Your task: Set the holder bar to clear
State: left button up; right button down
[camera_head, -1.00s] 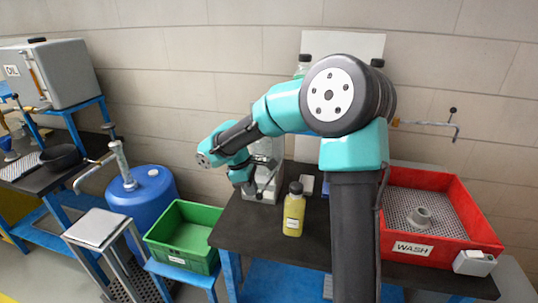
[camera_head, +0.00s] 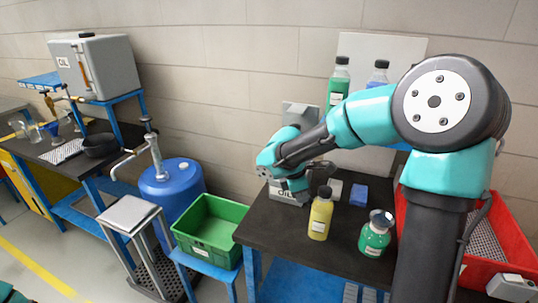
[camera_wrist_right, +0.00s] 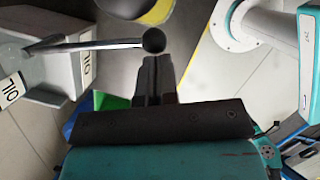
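The holder is a grey block (camera_wrist_right: 60,65) with OIL labels, at the left of the right wrist view. Its metal holder bar (camera_wrist_right: 95,44) runs out to the right and ends in a black ball knob (camera_wrist_right: 153,40). My right gripper (camera_wrist_right: 156,60) has its dark fingers together, with the knob right at their tips. I cannot tell whether they touch. In the head view the holder's grey back plate (camera_head: 300,114) stands at the bench's back left, and my right arm and gripper hide most of the holder and the bar. My left gripper is not in view.
A yellow bottle (camera_head: 320,215) and a green flask (camera_head: 375,235) stand on the dark bench (camera_head: 285,235), near a blue block (camera_head: 359,195). A green crate (camera_head: 207,228) is left of the bench. A red wash tray (camera_head: 470,205) is behind my arm.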

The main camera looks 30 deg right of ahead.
jog(key=shift+s, duration=0.1)
jog(key=v, duration=1)
dwell(0.6)
